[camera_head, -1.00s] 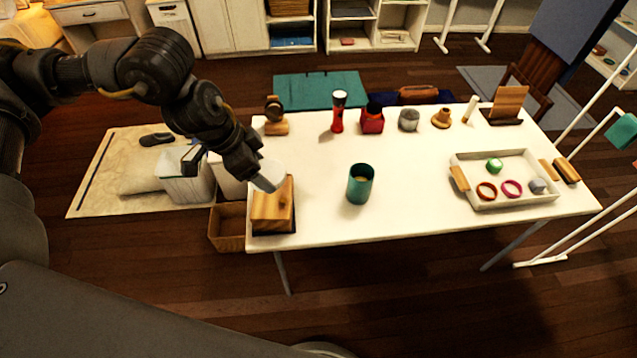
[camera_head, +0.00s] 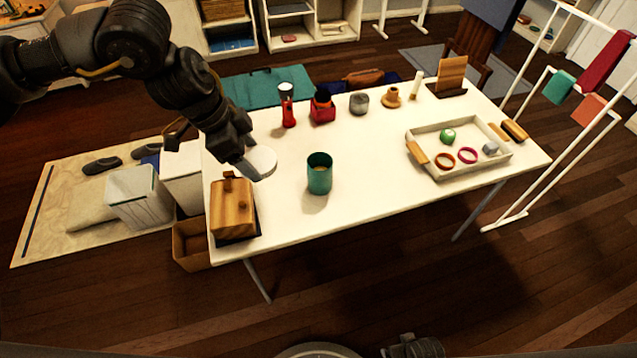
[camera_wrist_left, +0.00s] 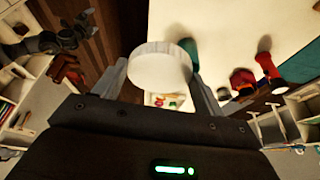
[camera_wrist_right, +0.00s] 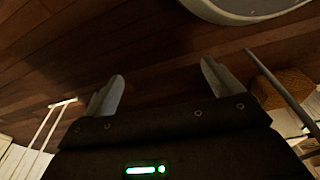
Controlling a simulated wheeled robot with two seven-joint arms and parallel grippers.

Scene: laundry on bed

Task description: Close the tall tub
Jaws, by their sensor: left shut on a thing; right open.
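The tall tub, a teal cylinder (camera_head: 319,176), stands upright and open-topped on the white table (camera_head: 352,190). It also shows in part in the left wrist view (camera_wrist_left: 189,52). My left gripper (camera_head: 252,172) is shut on a round white lid (camera_head: 263,160), held to the left of the tub and apart from it. The lid lies between the two fingers in the left wrist view (camera_wrist_left: 160,68). My right gripper (camera_wrist_right: 162,75) is open and empty over the floor, away from the table.
A wooden box (camera_head: 232,208) stands at the table's left end. A red flashlight (camera_head: 288,108), a red holder (camera_head: 323,108) and a grey jar (camera_head: 359,103) line the back edge. A white tray (camera_head: 459,147) holds rings and small items at right. The table around the tub is clear.

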